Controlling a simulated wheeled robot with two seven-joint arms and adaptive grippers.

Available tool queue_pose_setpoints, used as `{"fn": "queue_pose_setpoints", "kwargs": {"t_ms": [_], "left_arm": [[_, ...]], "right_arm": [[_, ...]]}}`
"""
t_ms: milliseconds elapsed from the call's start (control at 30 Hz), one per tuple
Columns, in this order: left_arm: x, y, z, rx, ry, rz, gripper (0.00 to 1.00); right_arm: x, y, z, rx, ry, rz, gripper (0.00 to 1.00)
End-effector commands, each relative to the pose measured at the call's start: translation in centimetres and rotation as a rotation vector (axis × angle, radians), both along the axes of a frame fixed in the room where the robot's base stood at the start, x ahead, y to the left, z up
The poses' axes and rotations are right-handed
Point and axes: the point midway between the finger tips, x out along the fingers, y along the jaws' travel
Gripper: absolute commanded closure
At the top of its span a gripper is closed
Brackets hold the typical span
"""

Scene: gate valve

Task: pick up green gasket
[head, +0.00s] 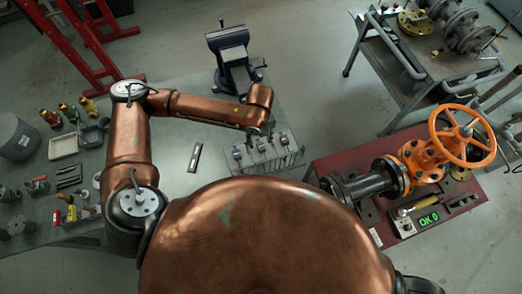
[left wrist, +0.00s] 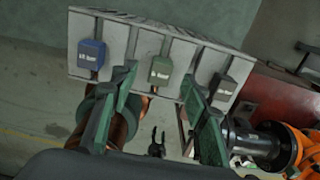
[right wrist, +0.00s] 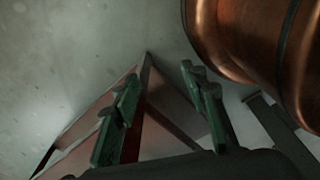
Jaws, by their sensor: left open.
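A pale rack (head: 284,160) holds tagged pieces in slots at the table's right end. In the left wrist view, the green tag (left wrist: 161,71) sits in the middle of the rack, between a blue tag (left wrist: 90,54) and a dark grey tag (left wrist: 224,91). The rest of the green gasket is hard to make out. My left gripper (left wrist: 158,88) is open, its fingers on either side of the green tag in that view; I cannot tell whether they touch it. My right gripper (right wrist: 160,84) is open and empty.
A vise (head: 230,58) stands behind the rack. To the right, a red bench (head: 330,165) carries an orange valve (head: 428,160) with a handwheel and an OK display (head: 428,219). Tools and bottles lie on the table's left. A grey cart (head: 420,90) stands at the back right.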

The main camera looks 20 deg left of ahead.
Motion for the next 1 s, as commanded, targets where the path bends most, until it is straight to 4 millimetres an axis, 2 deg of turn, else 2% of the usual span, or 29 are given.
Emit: {"fn": "queue_pose_setpoints", "kwargs": {"t_ms": [133,233,400,533,1000], "left_arm": [[-0.6,-0.5,-2.2,0.0,0.004,0.001,0.58],[-0.5,-0.5,-3.3,0.0,0.002,0.003,0.58],[-0.5,-0.4,-3.9,-0.001,0.001,0.002,0.58],[-0.5,-0.4,-3.8,-0.001,0.001,0.003,0.58],[-0.5,-0.3,-3.8,-0.001,0.001,0.005,0.9]], "right_arm": [[0.0,-0.3,0.6,-0.003,0.0,0.001,0.6],[1.0,-0.5,0.7,-0.006,-0.013,0.004,0.6],[2.9,-0.6,0.9,-0.006,-0.038,0.009,0.6],[3.0,-0.6,0.9,-0.006,-0.039,0.009,0.6],[1.3,-0.4,0.7,-0.003,-0.017,0.004,0.6]]}}
